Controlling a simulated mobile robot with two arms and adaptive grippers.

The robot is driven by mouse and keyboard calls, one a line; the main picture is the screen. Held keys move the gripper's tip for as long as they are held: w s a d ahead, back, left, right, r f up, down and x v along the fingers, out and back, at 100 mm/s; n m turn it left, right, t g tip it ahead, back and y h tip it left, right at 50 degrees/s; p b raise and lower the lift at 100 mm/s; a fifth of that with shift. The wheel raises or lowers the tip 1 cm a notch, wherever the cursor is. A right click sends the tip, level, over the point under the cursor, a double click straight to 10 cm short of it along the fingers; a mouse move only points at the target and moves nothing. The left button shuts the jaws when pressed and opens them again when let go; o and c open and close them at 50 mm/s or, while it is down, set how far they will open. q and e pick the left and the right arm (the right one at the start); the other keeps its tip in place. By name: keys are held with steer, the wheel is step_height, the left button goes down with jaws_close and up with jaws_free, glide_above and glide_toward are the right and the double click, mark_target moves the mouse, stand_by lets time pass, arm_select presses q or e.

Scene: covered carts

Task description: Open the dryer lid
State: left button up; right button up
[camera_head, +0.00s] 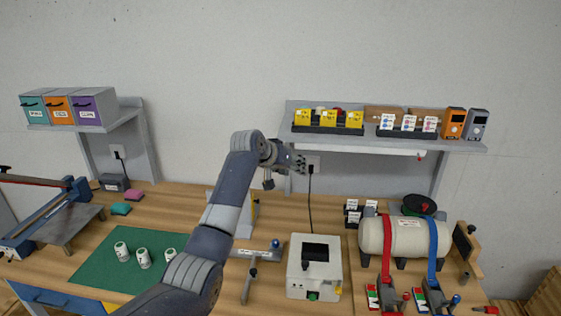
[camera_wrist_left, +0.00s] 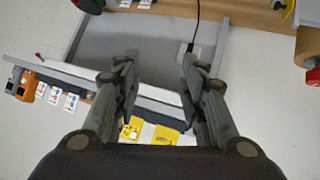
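The likely dryer is a white box (camera_head: 303,282) with a dark panel on top and a green knob at its front. It stands on the wooden bench right of centre in the head view. Its lid (camera_head: 316,243) looks closed. My left gripper (camera_head: 300,165) is raised near the wall, above and behind the box and clear of it. In the left wrist view the left gripper (camera_wrist_left: 158,72) has its two fingers apart with nothing between them. The box cannot be made out in that view. My right gripper is not in view.
A wall shelf (camera_head: 460,144) with yellow boxes (camera_head: 329,118) is close to the right of my left gripper. A white tank (camera_head: 400,238) with red and blue straps stands right of the box. A green mat (camera_head: 95,262) with white cups (camera_head: 143,258) lies left.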

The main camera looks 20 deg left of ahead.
arm_select(q)
steer(key=v, duration=0.9)
steer(key=shift+s+r, duration=0.2)
steer(key=shift+s, duration=0.2)
steer(key=shift+f, duration=0.1)
